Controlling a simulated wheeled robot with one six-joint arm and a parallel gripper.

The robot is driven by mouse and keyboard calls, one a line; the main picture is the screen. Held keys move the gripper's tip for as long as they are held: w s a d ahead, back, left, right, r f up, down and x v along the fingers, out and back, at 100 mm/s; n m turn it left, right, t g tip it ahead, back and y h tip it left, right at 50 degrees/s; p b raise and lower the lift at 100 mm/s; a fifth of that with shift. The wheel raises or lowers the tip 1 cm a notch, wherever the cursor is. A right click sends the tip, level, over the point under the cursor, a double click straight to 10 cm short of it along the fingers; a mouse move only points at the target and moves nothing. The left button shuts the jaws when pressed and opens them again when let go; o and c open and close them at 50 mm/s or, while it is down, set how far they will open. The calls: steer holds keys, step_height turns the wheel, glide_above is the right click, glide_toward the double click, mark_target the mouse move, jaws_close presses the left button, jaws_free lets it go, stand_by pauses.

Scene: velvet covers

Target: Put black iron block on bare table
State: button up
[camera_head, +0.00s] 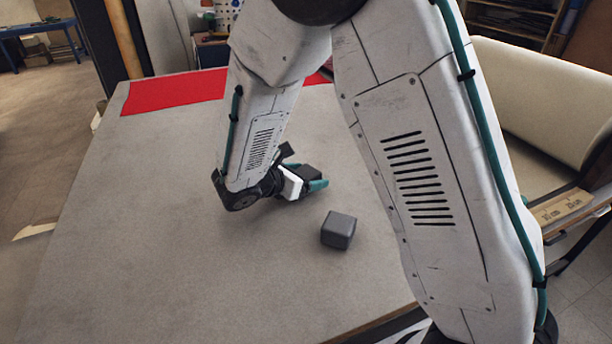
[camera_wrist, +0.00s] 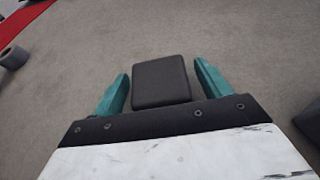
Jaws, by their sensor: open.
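A black block (camera_wrist: 160,82) with rounded edges lies between the two teal fingers of my gripper (camera_wrist: 162,71) in the wrist view. The fingers are open, with a narrow gap on each side of the block. In the head view my gripper (camera_head: 310,175) is low over the grey tabletop (camera_head: 160,220), and the block (camera_head: 311,171) shows partly behind a finger. A second, dark grey block (camera_head: 338,230) stands on the grey surface nearer the camera. A dark block also shows cut off at the right edge of the wrist view (camera_wrist: 310,120).
A red cover (camera_head: 175,92) lies along the far left of the table and shows as a strip in the wrist view (camera_wrist: 18,20). The table's left side is clear. My arm hides its right side.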

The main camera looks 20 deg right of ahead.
steer(key=v, duration=1.2)
steer(key=shift+r, duration=0.15)
steer(key=s+d+r+m+g+y, duration=0.4)
steer(key=s+d+r+m+g, duration=0.3)
steer(key=s+d+m, duration=0.45)
steer(key=s+d+r+m+t+y, duration=0.1)
steer(key=s+r+m+y, duration=0.1)
steer(key=s+m+y, duration=0.2)
steer(key=s+r+m+t+y, duration=0.2)
steer(key=s+m+y, duration=0.2)
steer(key=s+m, duration=0.3)
steer(key=s, duration=0.3)
steer(key=shift+d+r, duration=0.3)
steer(key=shift+d, duration=0.1)
steer(key=shift+s, duration=0.1)
